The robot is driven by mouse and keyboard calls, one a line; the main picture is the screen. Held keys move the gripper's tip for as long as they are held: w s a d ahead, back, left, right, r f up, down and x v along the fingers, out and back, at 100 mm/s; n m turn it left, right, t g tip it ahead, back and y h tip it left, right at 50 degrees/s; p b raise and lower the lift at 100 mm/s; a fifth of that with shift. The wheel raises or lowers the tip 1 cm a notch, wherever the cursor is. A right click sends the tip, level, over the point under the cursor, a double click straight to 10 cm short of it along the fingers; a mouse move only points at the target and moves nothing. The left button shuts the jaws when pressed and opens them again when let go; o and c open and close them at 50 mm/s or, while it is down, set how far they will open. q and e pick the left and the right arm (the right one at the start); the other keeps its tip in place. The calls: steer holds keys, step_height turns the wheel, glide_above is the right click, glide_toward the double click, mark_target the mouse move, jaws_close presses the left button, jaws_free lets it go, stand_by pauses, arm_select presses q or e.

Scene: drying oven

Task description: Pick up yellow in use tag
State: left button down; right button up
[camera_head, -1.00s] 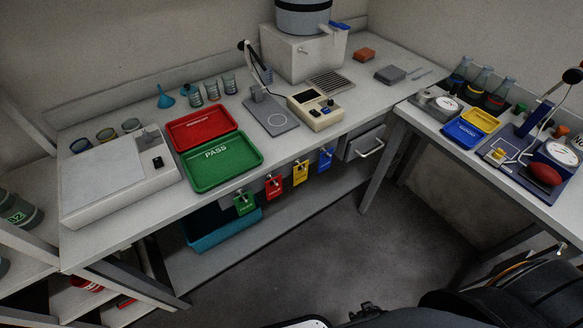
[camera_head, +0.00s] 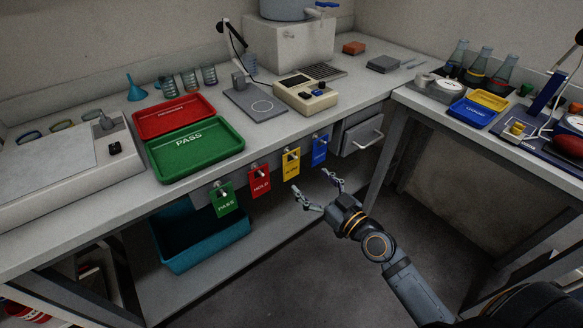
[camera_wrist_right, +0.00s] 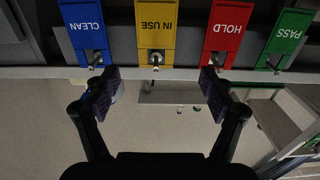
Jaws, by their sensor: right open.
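The yellow IN USE tag (camera_head: 291,165) hangs from a hook on the front edge of the bench, between the red HOLD tag (camera_head: 259,181) and the blue CLEAN tag (camera_head: 319,150). In the right wrist view the yellow tag (camera_wrist_right: 156,25) shows upside down near the top middle, with its hook at its end. My right gripper (camera_head: 315,190) is open and empty, in front of and a little below the yellow tag. In the wrist view its two fingers (camera_wrist_right: 159,92) stand apart on either side of the tag's line, not touching it. My left gripper is not in view.
A green PASS tag (camera_head: 224,198) hangs at the left of the row. A teal bin (camera_head: 185,250) stands on the lower shelf below the tags. Green (camera_head: 163,171) and red trays sit on the bench above. A drawer handle (camera_head: 370,140) juts out to the right.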

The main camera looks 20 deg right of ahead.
mark_target(292, 163)
steer(key=x, duration=0.4)
steer(key=shift+d+p, duration=0.15)
steer(key=shift+p, duration=0.15)
steer(key=x, duration=0.4)
steer(key=shift+w+d+f+p, duration=0.15)
steer(key=shift+w+f+p, duration=0.05)
steer(key=shift+f+p, duration=0.15)
steer(key=shift+w, duration=0.15)
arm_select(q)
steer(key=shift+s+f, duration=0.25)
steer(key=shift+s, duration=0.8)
arm_select(e)
steer(key=c, duration=0.8)
